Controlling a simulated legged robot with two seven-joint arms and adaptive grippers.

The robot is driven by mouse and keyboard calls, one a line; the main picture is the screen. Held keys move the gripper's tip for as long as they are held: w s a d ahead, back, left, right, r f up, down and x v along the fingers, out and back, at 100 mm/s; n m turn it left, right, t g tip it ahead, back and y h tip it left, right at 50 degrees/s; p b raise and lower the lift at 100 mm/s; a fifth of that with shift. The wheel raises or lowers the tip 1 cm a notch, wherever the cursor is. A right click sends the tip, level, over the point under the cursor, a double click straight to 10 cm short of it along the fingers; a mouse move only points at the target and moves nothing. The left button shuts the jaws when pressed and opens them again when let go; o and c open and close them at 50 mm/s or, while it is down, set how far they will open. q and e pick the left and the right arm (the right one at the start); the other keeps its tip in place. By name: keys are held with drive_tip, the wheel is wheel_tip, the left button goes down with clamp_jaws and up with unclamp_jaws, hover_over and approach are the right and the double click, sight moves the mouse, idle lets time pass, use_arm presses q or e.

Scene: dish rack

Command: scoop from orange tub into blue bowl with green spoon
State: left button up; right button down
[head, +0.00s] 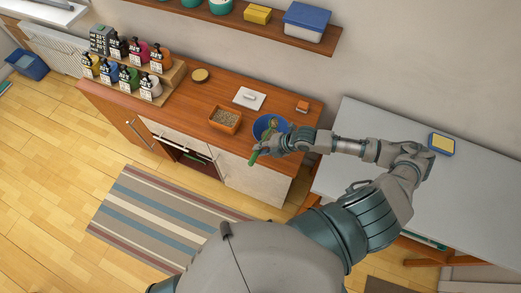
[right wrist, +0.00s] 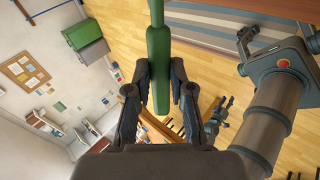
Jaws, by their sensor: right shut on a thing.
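The orange tub (head: 225,119), full of grainy brown stuff, stands on the wooden counter. The blue bowl (head: 259,123) stands just right of it, partly hidden by my right gripper (head: 263,147). My right gripper is shut on the green spoon (head: 254,157), whose handle also shows between the fingers in the right wrist view (right wrist: 158,45). The gripper is at the near side of the bowl. A small green and brownish patch shows over the bowl's inside; I cannot tell whether it is the spoon's head or contents. My left gripper does not show clearly.
A white lidded dish (head: 249,98), a small orange block (head: 302,106) and a round lid (head: 200,75) lie on the counter (head: 190,103). A bottle rack (head: 130,72) stands at its left end. A grey table (head: 457,185) is at right, with a blue-and-yellow box (head: 441,145).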

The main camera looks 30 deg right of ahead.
drive_tip(key=shift+w, duration=0.1)
drive_tip(key=shift+f+b, duration=0.2)
drive_tip(key=shift+b, duration=0.2)
drive_tip(key=shift+s+a+f+t+y+b, duration=0.1)
drive_tip(key=shift+s+f+t+y+b, duration=0.1)
drive_tip(key=shift+t+y+b, duration=0.45)
drive_tip(key=shift+r+t+b, duration=0.1)
drive_tip(key=shift+t+b, duration=0.25)
drive_tip(key=shift+b, duration=0.05)
drive_tip(key=shift+r, duration=0.25)
